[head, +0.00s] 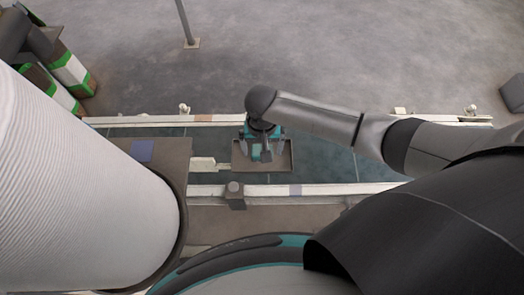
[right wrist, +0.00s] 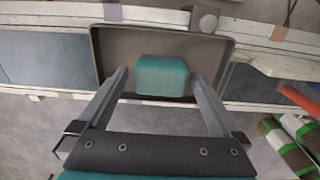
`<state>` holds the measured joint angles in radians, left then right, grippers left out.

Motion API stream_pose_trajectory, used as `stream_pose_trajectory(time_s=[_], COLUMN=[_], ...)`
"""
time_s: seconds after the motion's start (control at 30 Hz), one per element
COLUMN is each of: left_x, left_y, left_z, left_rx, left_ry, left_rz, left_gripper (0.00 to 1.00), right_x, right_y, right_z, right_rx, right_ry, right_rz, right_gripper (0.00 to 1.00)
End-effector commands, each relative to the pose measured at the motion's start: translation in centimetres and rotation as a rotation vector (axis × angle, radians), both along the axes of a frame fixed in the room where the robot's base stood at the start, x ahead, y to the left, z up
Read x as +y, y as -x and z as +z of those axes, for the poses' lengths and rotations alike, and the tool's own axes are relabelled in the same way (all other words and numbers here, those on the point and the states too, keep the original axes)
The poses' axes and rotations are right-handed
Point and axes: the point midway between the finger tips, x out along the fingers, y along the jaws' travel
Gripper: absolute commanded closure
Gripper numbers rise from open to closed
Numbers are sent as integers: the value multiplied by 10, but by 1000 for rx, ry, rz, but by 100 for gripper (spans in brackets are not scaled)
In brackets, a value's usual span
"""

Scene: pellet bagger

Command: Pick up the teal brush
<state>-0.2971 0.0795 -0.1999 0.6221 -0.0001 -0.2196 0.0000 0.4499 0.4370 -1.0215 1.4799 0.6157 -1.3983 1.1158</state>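The teal brush shows in the right wrist view as a teal block (right wrist: 162,77) lying in a shallow dark tray (right wrist: 108,42). In the head view the tray (head: 285,160) sits on the conveyor, and my right gripper covers most of the brush. My right gripper (head: 263,150) is above the tray, pointing down. In the right wrist view its two fingers (right wrist: 160,76) are spread, one on each side of the brush, with a visible gap at both sides. How far the fingertips are above the tray floor I cannot tell. My left gripper is not in view.
The conveyor (head: 330,163) has pale side rails in front and behind. A large white ribbed cylinder (head: 80,190) fills the left. Green-and-white striped rolls or bags (head: 68,70) lie at the back left. A post (head: 187,22) stands behind; open floor surrounds it.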

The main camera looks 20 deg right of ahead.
Motion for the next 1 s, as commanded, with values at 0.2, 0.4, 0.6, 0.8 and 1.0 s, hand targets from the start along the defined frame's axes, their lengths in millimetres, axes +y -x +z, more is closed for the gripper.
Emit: stream_pose_trajectory(time_s=[0.2,0.4,0.6,0.8,1.0], left_x=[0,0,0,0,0], left_y=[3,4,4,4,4], left_z=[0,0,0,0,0], left_rx=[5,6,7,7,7], left_ry=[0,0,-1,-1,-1], left_rz=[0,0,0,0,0], left_gripper=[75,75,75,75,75], right_x=[0,0,0,0,0], right_y=[0,0,0,0,0], right_z=[0,0,0,1,2], right_rx=[0,0,0,0,0], right_ry=[0,0,0,-1,-1], right_rz=[0,0,0,0,0], right_gripper=[24,46,69,82,82])
